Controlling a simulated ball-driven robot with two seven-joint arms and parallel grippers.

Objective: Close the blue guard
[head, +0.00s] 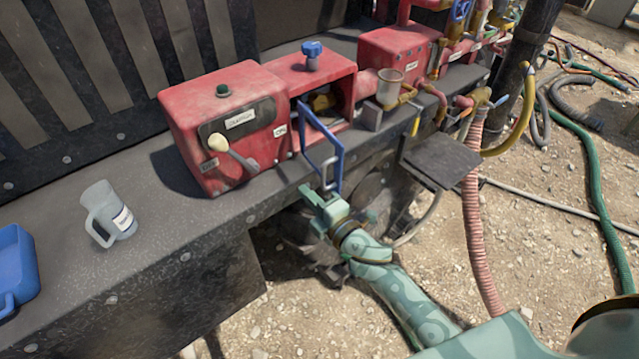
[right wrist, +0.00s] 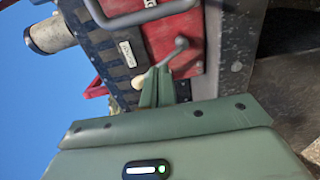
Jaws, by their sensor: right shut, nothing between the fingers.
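The blue guard (head: 320,126) is an open rectangular frame at the front opening of a red box (head: 312,76). It stands swung outward, away from the dark opening. My right gripper (head: 322,192) is shut and empty at the guard's lower end, just in front of the bench edge. I cannot tell whether it touches the frame. In the right wrist view, the shut fingers (right wrist: 156,90) point up towards the red machine. A grey bar (right wrist: 130,17) crosses the top there; I cannot tell whether it belongs to the guard. My left gripper is not in view.
A red box with a cream-knobbed lever (head: 232,152) stands left of the guard.

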